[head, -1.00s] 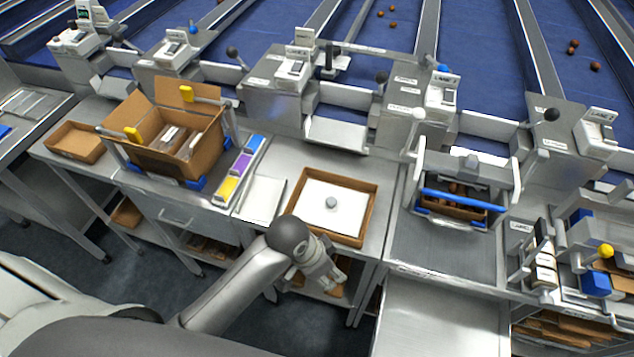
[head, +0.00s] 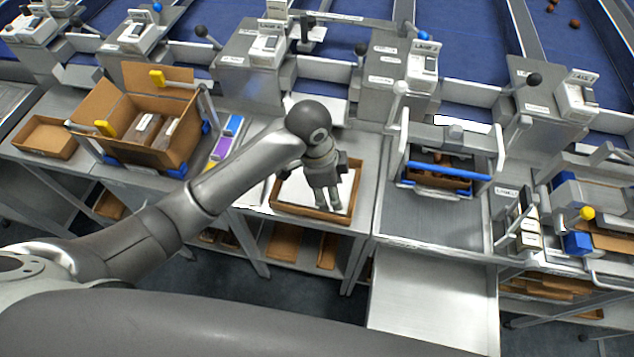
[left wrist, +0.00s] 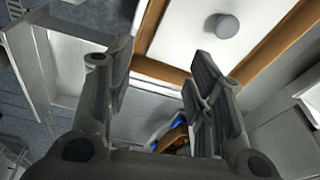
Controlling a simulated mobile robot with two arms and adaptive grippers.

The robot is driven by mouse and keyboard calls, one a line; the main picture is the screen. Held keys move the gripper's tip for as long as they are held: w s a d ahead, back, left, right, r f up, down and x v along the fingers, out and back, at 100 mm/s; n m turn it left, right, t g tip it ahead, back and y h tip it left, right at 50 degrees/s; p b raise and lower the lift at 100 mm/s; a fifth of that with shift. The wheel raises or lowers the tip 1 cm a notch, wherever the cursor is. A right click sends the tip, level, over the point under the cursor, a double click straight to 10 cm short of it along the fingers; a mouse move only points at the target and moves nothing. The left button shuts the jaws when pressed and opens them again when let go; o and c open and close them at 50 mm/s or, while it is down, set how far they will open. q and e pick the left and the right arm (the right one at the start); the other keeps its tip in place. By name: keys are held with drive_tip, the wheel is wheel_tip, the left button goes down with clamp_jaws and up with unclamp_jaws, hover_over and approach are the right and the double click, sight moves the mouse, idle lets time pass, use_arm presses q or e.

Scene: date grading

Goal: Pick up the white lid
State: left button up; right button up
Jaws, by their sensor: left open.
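The white lid (head: 291,189) is a flat white panel lying inside a shallow brown cardboard box on the metal table. In the left wrist view the lid (left wrist: 188,38) shows at the top with a round grey knob (left wrist: 226,26) on it. My left gripper (head: 327,206) is over the box in the head view and hides the knob and much of the lid there. In the left wrist view its two fingers (left wrist: 155,95) are apart with nothing between them, and the knob lies beyond the fingertips. My right gripper is in neither view.
The brown box rim (head: 318,215) surrounds the lid. An open carton (head: 185,135) with yellow clips stands to the left, near coloured blocks (head: 226,135). A weighing frame with a blue bar (head: 450,171) stands to the right. A bare metal surface (head: 430,300) lies at the front right.

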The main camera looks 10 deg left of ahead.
use_arm(q)
drive_tip(key=w+a+r+m+y, duration=0.2)
drive_tip(key=w+a+r, duration=0.2)
drive_tip(key=w, duration=0.2)
drive_tip(key=shift+g, duration=0.3)
wheel_tip(320, 180, down, 5)
drive_tip(key=shift+w+a+f+p, duration=0.1)
drive_tip(key=shift+p, duration=0.6)
drive_tip(key=shift+f, duration=0.35)
wheel_tip(320, 180, down, 3)
drive_tip(key=shift+f+p, duration=0.2)
drive_tip(key=shift+p, duration=0.75)
drive_tip(key=shift+f, duration=0.6)
drive_tip(key=shift+c, duration=0.5)
drive_tip(key=c, duration=0.9)
